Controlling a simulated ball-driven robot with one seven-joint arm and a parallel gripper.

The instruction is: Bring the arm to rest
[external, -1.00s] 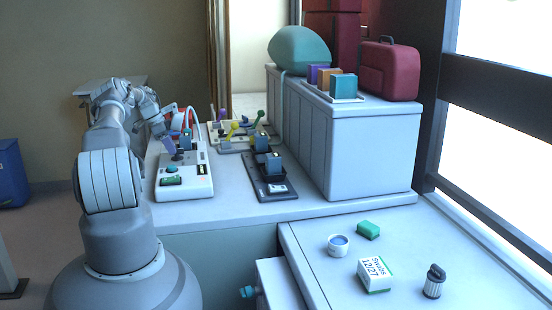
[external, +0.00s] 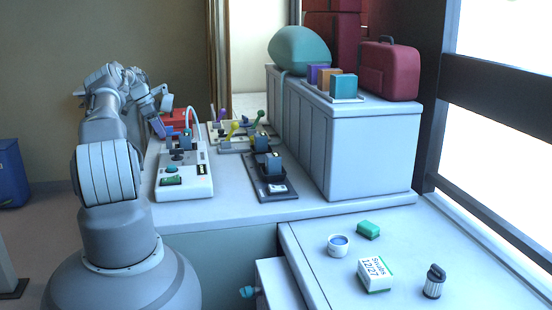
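My arm rises from my base at the left and bends toward the counter (external: 235,207). My gripper (external: 163,118) is at the arm's far end, above the counter's left edge, beyond the white device (external: 200,185). It is small and partly hidden by my own wrist. A small blue-violet piece (external: 158,128) shows at its end; I cannot tell whether it is part of the gripper or held. I cannot tell whether the fingers are open or shut.
A red box (external: 178,118) stands close to the gripper. A dark tray device (external: 270,188) and a board with coloured levers (external: 236,132) are on the counter. A grey cabinet (external: 370,150) is to the right.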

